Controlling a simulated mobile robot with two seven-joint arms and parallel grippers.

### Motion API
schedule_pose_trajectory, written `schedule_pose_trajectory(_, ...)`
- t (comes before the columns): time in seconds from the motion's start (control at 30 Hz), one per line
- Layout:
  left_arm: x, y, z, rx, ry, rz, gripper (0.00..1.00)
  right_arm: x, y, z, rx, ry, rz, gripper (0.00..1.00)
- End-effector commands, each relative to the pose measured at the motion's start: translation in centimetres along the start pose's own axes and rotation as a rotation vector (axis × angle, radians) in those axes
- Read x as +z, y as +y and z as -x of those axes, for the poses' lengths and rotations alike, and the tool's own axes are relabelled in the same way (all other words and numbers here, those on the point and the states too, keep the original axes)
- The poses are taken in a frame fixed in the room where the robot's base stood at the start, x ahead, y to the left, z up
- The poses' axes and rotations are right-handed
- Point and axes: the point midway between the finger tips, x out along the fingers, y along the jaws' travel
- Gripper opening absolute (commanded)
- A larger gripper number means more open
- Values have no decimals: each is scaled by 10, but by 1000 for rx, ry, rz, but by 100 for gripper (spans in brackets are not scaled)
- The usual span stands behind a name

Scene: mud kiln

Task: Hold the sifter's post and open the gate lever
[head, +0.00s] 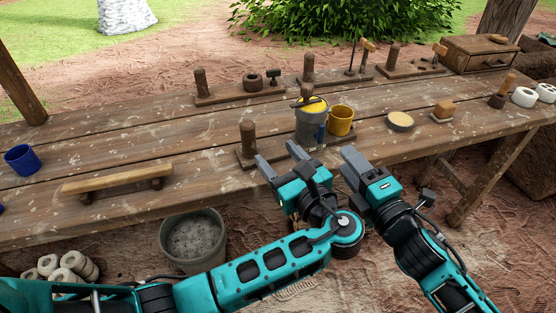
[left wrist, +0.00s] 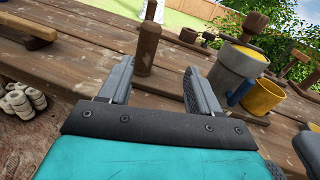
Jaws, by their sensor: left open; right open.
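The sifter is a grey cylinder (head: 310,125) with yellow material at its top, on a wooden base near the table's front edge. Its upright brown wooden post (head: 248,140) stands left of the cylinder. A blue part (head: 321,133), seemingly the gate lever, sits low on the cylinder's right side. My left gripper (head: 278,154) is open and empty, in front of the post and apart from it. In the left wrist view the post (left wrist: 147,49) shows beyond and between the open fingers. My right gripper (head: 350,163) is open and empty, right of the sifter.
A yellow cup (head: 341,121) stands close right of the sifter. Wooden stands with posts (head: 240,92) line the table's back. A wooden rail (head: 118,179) and a blue mug (head: 21,160) are at left. A grey bucket (head: 193,240) stands below the front edge.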

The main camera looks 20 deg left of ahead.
Motion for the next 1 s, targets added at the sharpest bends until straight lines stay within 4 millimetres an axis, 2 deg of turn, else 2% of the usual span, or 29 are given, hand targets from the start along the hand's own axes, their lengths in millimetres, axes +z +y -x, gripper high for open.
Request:
schedule_pose_trajectory(0.17,5,7,7,83,-28,-77,63,0,0,0,0,0,0,43)
schedule_pose_trajectory(0.33,6,10,-4,98,-33,-89,63,0,0,0,0,0,0,43)
schedule_pose_trajectory(0.8,9,18,-91,97,-32,-89,63,0,0,0,0,0,0,43)
schedule_pose_trajectory(1.0,9,20,-113,95,-30,-87,63,0,0,0,0,0,0,43)
